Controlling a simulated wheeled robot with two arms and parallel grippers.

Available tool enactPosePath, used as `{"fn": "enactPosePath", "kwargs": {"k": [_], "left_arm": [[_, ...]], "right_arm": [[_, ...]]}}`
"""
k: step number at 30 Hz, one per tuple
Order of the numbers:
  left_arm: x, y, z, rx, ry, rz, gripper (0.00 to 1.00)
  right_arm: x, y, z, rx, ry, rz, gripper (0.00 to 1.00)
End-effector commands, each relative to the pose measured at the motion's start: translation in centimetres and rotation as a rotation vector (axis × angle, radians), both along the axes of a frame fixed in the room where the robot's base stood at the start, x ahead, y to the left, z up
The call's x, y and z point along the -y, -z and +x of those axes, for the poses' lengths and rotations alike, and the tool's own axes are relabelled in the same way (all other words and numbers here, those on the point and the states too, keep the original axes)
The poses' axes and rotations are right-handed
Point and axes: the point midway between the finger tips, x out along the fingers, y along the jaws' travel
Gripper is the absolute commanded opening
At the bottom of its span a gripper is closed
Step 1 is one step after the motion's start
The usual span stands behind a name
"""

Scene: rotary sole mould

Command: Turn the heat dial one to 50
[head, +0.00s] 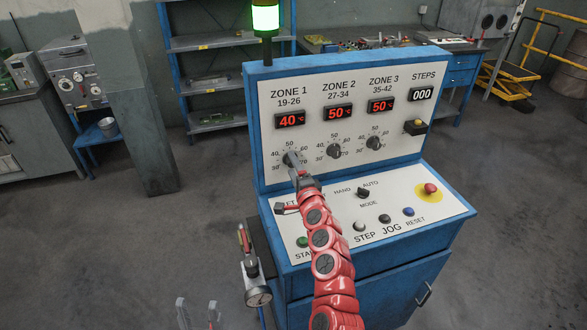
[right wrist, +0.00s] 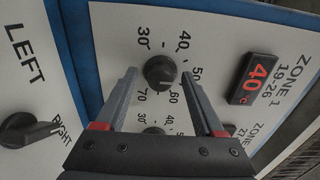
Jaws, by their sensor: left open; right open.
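The heat dial one is a dark round knob (head: 291,158) under ZONE 1 on the white panel, with a scale from 30 to 70. Its red display (head: 290,120) reads 40 °C. My right gripper (head: 298,174) is at this dial, partly covering it in the head view. In the right wrist view the knob (right wrist: 160,73) shows between the two open fingers (right wrist: 159,76), one on each side; I cannot tell whether they touch it. The display (right wrist: 262,78) reads 40 there too. My left gripper (head: 198,312) is open and empty at the bottom left, away from the cabinet.
The zone 2 dial (head: 333,150) and zone 3 dial (head: 374,143) sit to the right; their displays read 50. The sloped panel below has a mode switch (head: 363,192), several buttons and a red stop button (head: 430,188).

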Motion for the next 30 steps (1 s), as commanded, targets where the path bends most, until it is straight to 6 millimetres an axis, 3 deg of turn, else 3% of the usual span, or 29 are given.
{"fn": "enactPosePath", "kwargs": {"k": [8,30], "left_arm": [[0.0,0.4,0.0,0.0,0.0,0.0,0.52],[0.0,3.0,0.0,0.0,0.0,0.0,0.52]], "right_arm": [[0.3,-0.1,-1.2,0.005,0.0,0.002,0.7],[3.8,0.2,-11.8,0.0,0.002,0.002,0.7]]}}
